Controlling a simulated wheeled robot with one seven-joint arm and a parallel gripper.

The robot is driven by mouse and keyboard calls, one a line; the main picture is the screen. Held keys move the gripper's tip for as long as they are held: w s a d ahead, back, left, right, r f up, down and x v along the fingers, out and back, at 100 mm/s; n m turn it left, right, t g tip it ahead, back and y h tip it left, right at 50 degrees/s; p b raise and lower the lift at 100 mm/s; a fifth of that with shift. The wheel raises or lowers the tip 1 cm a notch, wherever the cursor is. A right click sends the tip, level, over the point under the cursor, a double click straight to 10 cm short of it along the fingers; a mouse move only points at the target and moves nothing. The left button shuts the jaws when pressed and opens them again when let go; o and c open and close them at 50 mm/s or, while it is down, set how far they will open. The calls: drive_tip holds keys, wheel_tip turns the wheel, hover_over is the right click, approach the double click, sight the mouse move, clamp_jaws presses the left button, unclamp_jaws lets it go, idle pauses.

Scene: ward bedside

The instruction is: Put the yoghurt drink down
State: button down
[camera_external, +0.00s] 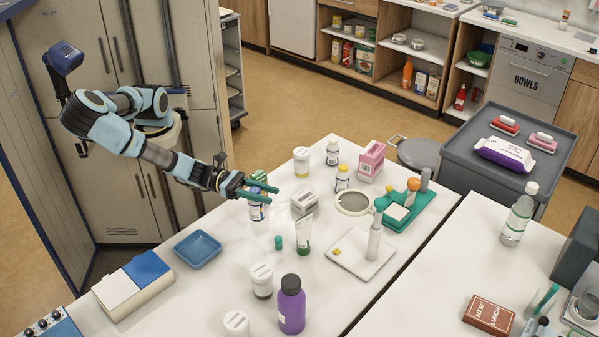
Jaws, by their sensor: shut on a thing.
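My gripper (260,190) reaches in from the left over the near table (215,290). Its green fingers are shut on a small white bottle with a blue label, the yoghurt drink (257,212). The bottle looks upright, with its upper part partly hidden by the fingers. I cannot tell whether its base touches the table or hangs just above it.
Close by stand a grey-white box (304,201), a green-and-white tube (304,236) and a small teal item (278,243). A blue tray (198,248), white tubs (262,280) and a purple bottle (291,305) are nearer. Bare tabletop lies between tray and tubs.

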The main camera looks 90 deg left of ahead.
drive_tip(key=w+a+r+m+g+h+b, duration=0.2)
drive_tip(key=w+a+r+b, duration=0.25)
drive_tip(key=w, duration=0.25)
drive_tip(key=w+a+r+m+g+h+b, duration=0.1)
drive_tip(key=w+a+r+h+b, duration=0.2)
drive_tip(key=w+a, duration=0.35)
wheel_tip(320, 180, down, 10)
drive_tip(key=shift+w+d+y+b, duration=0.15)
drive_tip(key=shift+d+y+b, duration=0.1)
drive_tip(key=shift+y+b, duration=0.1)
drive_tip(key=shift+f, duration=0.15)
drive_tip(key=shift+c, duration=2.4)
unclamp_jaws()
